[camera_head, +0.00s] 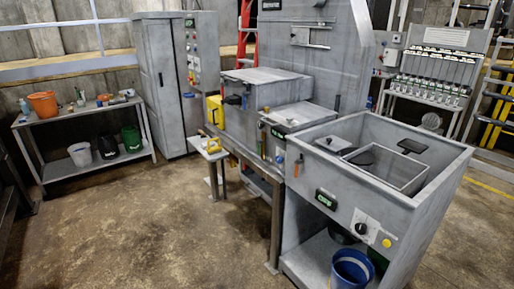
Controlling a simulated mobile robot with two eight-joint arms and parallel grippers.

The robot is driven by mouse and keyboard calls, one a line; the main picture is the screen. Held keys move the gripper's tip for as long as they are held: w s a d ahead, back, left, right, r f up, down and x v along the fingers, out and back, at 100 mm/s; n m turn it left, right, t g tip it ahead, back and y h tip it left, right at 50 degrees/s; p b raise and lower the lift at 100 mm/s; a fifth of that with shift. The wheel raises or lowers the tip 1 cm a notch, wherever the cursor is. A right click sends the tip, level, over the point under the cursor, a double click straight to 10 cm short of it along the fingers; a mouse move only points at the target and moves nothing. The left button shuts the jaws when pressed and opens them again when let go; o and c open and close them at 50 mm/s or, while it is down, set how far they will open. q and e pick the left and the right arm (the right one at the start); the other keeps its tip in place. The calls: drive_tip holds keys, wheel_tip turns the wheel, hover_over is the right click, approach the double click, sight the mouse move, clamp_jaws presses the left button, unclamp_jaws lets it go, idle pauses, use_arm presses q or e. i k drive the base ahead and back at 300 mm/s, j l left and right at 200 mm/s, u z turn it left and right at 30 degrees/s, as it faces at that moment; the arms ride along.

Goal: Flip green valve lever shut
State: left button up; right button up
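Neither of my grippers is in view. I cannot make out a lever that is clearly green. Small coloured handles sit on the front of the grey compactor (258,98): a yellow one (262,139) and a small blue-green one (280,159). An orange handle (298,165) hangs on the corner of the grey sink unit (410,222). A rack with a row of several small valve-like fittings (428,88) stands at the back right. Which fitting is the green valve lever, and whether it is open or shut, is too small to tell.
A small white stand (208,148) stands before the compactor. A shelf table (95,165) with an orange bucket (43,104) is at the left, next to a grey cabinet (161,88). A blue bucket (352,270) sits under the sink. The concrete floor (150,220) in front is clear.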

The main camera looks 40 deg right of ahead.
sight(260, 141)
drive_tip(key=i+l, duration=0.95)
drive_tip(key=i+l+z, duration=0.15)
drive_tip(key=i+l, duration=0.85)
drive_tip(key=i, duration=0.05)
